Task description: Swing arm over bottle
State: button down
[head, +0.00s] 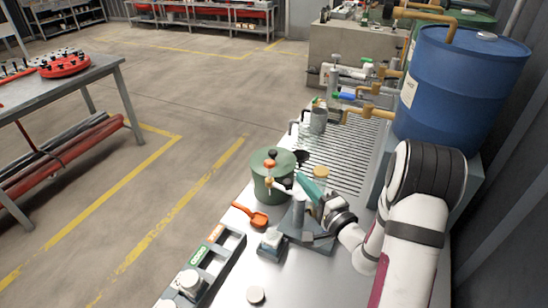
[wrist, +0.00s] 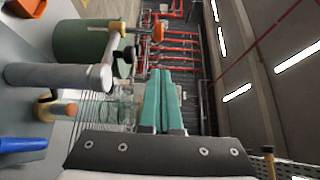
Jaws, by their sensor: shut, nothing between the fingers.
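My gripper (head: 307,185) has teal fingers, pressed together and empty; they also show in the wrist view (wrist: 162,88). They are just right of a pale grey upright column (head: 298,215) on a grey base. A light swing arm (head: 282,188) reaches left from the column's top, with an orange knob (head: 269,164) at its outer end, in front of the green pot (head: 264,185). In the wrist view the column (wrist: 55,76) lies sideways, apart from the fingers. Clear glassware (wrist: 115,103) shows behind the fingers there; I cannot tell which piece is the bottle.
An orange scoop (head: 256,217) lies left of the column, and a grey rack (head: 216,258) stands at the bench's front left. A slatted drain (head: 340,150) runs behind. A blue drum (head: 465,90) and yellow pipes stand at the right.

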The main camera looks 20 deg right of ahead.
jog(key=shift+s+d+f+h, duration=0.1)
jog(key=shift+d+f+h, duration=0.2)
jog(key=shift+d, duration=0.25)
jog(key=shift+d+f+h, duration=0.2)
jog(key=shift+d+h, duration=0.1)
jog(key=shift+d, duration=0.2)
jog(key=w+a, duration=0.4)
jog(key=w, duration=0.4)
jog(key=shift+w+a, duration=0.2)
jog(key=shift+a, duration=0.15)
